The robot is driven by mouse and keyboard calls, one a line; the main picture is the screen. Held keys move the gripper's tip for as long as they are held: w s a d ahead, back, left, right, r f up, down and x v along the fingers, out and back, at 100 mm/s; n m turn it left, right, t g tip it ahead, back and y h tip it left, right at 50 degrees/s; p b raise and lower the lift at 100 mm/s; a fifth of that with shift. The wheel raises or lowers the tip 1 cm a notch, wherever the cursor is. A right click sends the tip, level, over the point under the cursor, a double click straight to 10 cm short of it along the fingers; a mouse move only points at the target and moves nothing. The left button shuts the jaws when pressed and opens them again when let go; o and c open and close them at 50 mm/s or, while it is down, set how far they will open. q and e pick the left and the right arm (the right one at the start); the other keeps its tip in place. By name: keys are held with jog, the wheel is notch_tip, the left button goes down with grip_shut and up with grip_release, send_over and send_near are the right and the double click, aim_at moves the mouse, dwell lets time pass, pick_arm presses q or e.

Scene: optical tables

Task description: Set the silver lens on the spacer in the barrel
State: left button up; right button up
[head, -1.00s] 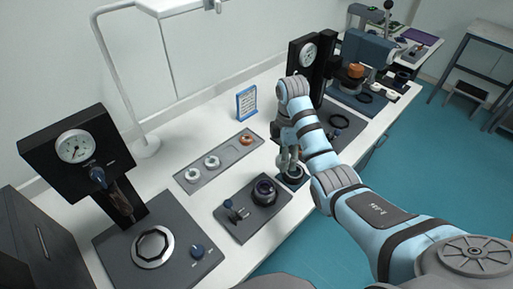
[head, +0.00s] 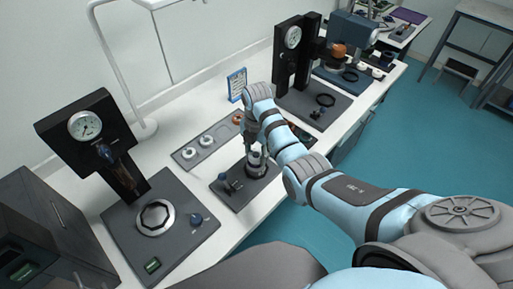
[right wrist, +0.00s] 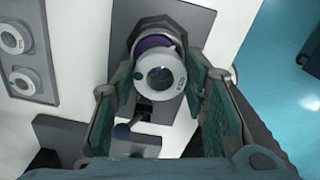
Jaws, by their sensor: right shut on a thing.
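The silver lens (right wrist: 160,80) is a pale, thick ring with a dark centre, held between the fingertips of my right gripper (right wrist: 158,72). The barrel (right wrist: 151,43), dark with a purple band, is just beyond and partly behind the lens. In the head view, my right gripper (head: 255,147) points down over the barrel (head: 256,170), with the lens (head: 254,156) right at its top. I cannot tell whether lens and barrel touch. The spacer inside the barrel is hidden. My left gripper is out of view.
The barrel stands on a dark plate (head: 231,199) with a small knobbed fitting (head: 230,184). A grey tray (head: 222,131) with two white rings and an orange one lies behind. Gauge stands (head: 85,125) (head: 292,75) rise at left and behind right.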

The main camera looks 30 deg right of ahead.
jog(key=shift+w+f, duration=0.1)
jog(key=shift+w, duration=0.1)
jog(key=shift+w+d+f, duration=0.1)
jog(key=shift+f, duration=0.05)
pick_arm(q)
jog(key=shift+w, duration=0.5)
pick_arm(e)
jog(key=shift+f, duration=0.1)
jog(key=shift+f, duration=0.2)
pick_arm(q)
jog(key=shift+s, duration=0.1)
pick_arm(e)
jog(key=shift+f, duration=0.75)
dwell(0.9)
jog(key=o, duration=1.2)
jog(key=shift+o, duration=0.2)
